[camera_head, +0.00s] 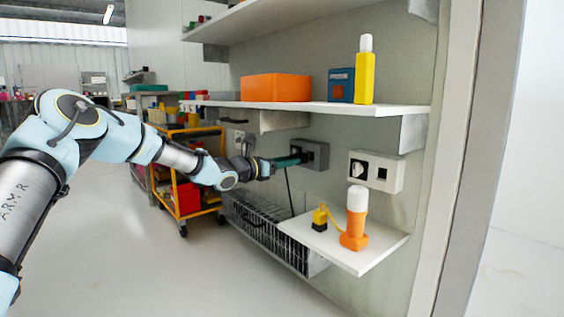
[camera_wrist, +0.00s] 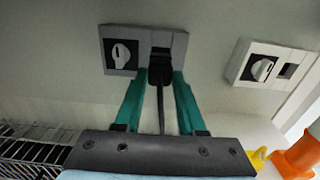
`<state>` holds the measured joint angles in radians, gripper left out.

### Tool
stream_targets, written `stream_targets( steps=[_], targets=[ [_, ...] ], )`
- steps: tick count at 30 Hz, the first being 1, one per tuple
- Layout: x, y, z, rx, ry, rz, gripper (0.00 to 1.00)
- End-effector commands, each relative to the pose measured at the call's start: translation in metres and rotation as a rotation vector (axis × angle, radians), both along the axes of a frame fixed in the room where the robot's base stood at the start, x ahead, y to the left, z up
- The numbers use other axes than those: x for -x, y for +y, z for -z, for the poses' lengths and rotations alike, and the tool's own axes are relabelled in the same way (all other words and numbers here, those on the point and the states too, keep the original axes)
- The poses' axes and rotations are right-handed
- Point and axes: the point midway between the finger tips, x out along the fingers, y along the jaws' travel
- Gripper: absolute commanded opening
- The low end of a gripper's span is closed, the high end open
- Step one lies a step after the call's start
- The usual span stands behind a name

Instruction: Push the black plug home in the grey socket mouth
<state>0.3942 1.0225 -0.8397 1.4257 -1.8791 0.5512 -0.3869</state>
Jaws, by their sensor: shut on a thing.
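The grey socket box (camera_head: 318,154) is on the wall under the shelf; it also shows in the wrist view (camera_wrist: 117,65), with a white rotary knob (camera_wrist: 121,54) on its left half and the socket mouth (camera_wrist: 163,40) on its right half. My gripper (camera_head: 301,158), with teal fingers, is shut on the black plug (camera_wrist: 160,71), one finger on each side of it. The plug's front end overlaps the lower part of the mouth; how deep it sits is hidden. Its black cable (camera_wrist: 161,110) runs back between the fingers and hangs down in the head view.
A white socket box (camera_head: 392,172) with a knob is to the right. Below, a small white shelf (camera_head: 375,250) bears an orange-and-white lamp-like object (camera_head: 355,220) and a yellow-and-black plug (camera_head: 320,217). A shelf (camera_head: 225,103) is above; a wire rack (camera_head: 265,232) is below.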

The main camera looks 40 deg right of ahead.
Motion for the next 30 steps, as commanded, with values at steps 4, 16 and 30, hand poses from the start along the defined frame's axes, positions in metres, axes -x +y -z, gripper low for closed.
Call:
stream_targets(
  steps=[4, 16, 30],
  targets=[
    [0.0009, -0.0086, -0.0002, 0.0, 0.0, 0.001, 0.0],
    [0.0005, -0.0123, 0.0003, 0.0, -0.001, -0.001, 0.0],
    [0.0006, -0.0122, -0.0001, 0.0, -0.001, -0.001, 0.0]
  ],
)
